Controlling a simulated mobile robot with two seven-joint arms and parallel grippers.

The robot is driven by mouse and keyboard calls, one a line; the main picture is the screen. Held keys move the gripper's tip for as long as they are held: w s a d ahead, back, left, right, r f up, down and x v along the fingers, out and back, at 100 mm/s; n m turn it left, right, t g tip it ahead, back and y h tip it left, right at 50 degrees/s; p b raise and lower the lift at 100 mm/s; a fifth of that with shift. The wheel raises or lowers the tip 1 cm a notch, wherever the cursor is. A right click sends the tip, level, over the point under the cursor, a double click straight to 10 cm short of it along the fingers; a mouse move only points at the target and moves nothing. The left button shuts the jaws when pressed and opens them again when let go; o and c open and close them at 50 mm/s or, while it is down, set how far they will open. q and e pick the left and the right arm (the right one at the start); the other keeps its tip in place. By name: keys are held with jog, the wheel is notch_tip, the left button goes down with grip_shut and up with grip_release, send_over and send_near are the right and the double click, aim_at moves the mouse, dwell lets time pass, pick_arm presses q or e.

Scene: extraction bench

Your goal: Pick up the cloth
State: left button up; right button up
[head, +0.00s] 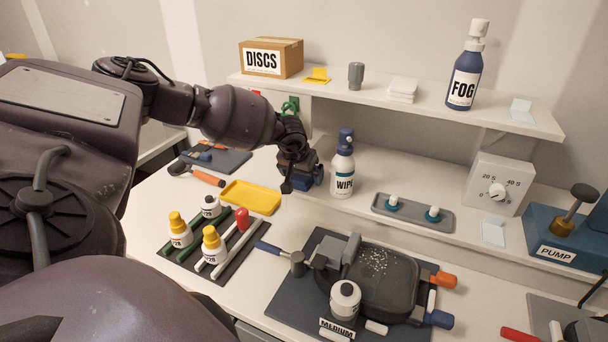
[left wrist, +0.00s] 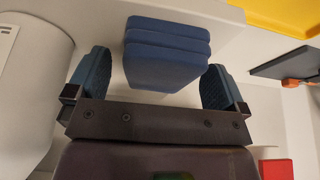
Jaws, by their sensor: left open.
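A folded blue cloth (left wrist: 165,52) with several layers lies between the two blue-padded fingers of my left gripper (left wrist: 155,78) in the left wrist view. Gaps show on both sides of it, so the fingers do not touch it. In the head view my left gripper (head: 299,180) points down just left of the white WIPE bottle (head: 342,172). There the wrist and fingers mostly hide the cloth, and I cannot separate its blue from the finger pads. My right gripper is in neither view.
The yellow tray (head: 250,198) is left of the gripper. A dark mat (head: 215,262) with small bottles lies in front of it. The black pan (head: 385,285) and a grey rack (head: 412,213) are to the right. A shelf (head: 430,108) overhangs behind.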

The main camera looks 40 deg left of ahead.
pick_arm(q)
jog(key=shift+f, duration=0.2)
jog(key=c, duration=1)
jog(key=shift+r, duration=0.1)
